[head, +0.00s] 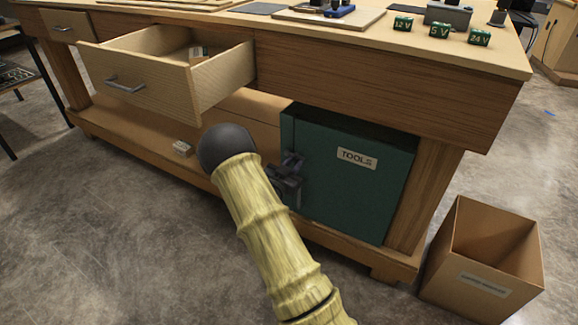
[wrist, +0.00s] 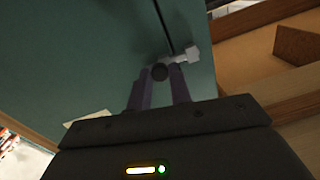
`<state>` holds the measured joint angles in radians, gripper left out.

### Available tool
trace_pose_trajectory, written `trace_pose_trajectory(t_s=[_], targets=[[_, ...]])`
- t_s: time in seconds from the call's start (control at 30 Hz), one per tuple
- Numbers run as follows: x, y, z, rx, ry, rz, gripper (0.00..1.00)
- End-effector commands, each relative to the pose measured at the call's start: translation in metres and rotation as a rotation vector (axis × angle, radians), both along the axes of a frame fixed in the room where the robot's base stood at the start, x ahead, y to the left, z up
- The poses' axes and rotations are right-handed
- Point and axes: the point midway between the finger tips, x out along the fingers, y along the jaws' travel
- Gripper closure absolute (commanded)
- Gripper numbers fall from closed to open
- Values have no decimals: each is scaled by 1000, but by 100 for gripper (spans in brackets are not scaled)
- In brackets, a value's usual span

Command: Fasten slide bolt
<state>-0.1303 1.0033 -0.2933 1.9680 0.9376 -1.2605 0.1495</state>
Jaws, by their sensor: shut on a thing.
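The green cabinet (head: 350,185) labelled TOOLS stands under the bench, and its door looks shut. Its grey slide bolt (wrist: 190,57) sits by the dark door seam in the wrist view. A dark round bolt knob (wrist: 159,72) lies between the two fingertips of my gripper (wrist: 160,77), which is shut on it. In the head view my gripper (head: 291,164) is at the cabinet's left front edge, and it and my arm mostly hide the bolt. How far the bolt reaches across the seam is not clear.
An open drawer (head: 150,85) sticks out at upper left. A small box (head: 182,149) lies on the lower shelf. A cardboard box (head: 480,255) stands on the floor at right. Green blocks marked 12V (head: 403,24), 5V (head: 440,30) and 24V (head: 480,37) are on the bench top.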

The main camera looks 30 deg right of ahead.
Motion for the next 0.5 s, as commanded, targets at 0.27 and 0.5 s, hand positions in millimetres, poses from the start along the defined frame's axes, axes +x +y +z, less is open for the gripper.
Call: trace_pose_trajectory(t_s=[0.27, 0.5], targets=[[4, 5, 1, 2, -4, 13, 64], [3, 4, 1, 1, -3, 10, 58]])
